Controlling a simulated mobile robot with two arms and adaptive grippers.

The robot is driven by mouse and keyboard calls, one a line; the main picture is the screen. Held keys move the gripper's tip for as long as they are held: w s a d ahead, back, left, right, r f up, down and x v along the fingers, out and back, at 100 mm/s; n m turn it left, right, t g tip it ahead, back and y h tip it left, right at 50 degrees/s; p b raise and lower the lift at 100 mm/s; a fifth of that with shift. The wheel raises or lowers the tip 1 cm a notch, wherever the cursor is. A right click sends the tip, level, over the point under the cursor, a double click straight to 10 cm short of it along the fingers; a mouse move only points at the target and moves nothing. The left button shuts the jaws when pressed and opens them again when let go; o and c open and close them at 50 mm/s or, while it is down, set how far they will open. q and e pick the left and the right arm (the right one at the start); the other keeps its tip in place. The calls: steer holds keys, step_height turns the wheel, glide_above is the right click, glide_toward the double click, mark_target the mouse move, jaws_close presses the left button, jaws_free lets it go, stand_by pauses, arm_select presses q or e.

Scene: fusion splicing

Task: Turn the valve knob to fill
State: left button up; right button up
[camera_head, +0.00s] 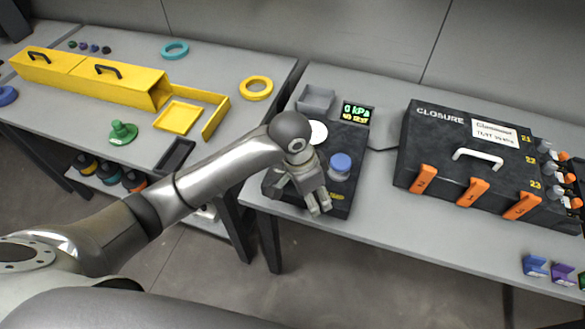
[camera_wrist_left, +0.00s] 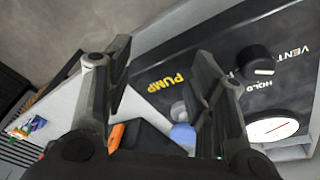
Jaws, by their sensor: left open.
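The black valve knob (camera_wrist_left: 257,64) shows in the left wrist view on a dark panel, with a white pointer line on its face. The lettering VENT and HOLD is near it, and yellow PUMP is farther left; no FILL label is legible. In the head view, the panel (camera_head: 345,190) lies on the right table, and my arm hides the knob. My left gripper (camera_head: 318,209) is above the panel's front part. In the wrist view its fingers (camera_wrist_left: 160,75) are spread with nothing between them, and the knob is apart, right of the right finger. My right gripper is not in view.
A round white gauge (camera_head: 318,131), a blue cap (camera_head: 341,163) and a display (camera_head: 356,113) reading 0 kPa are on the panel. A grey bin (camera_head: 315,98) stands behind. The black CLOSURE case (camera_head: 450,140) is to the right. The table front is clear.

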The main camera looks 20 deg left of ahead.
arm_select(q)
steer(key=w+a+r+g+y, duration=0.1)
steer(key=w+a+r+y, duration=0.1)
steer(key=w+a+r, duration=0.5)
steer(key=f, duration=0.3)
steer(key=f+p, duration=0.1)
steer(key=f, duration=0.6)
steer(key=shift+s+a+f, duration=0.1)
steer(key=shift+s+f, duration=0.05)
steer(key=shift+s, duration=0.1)
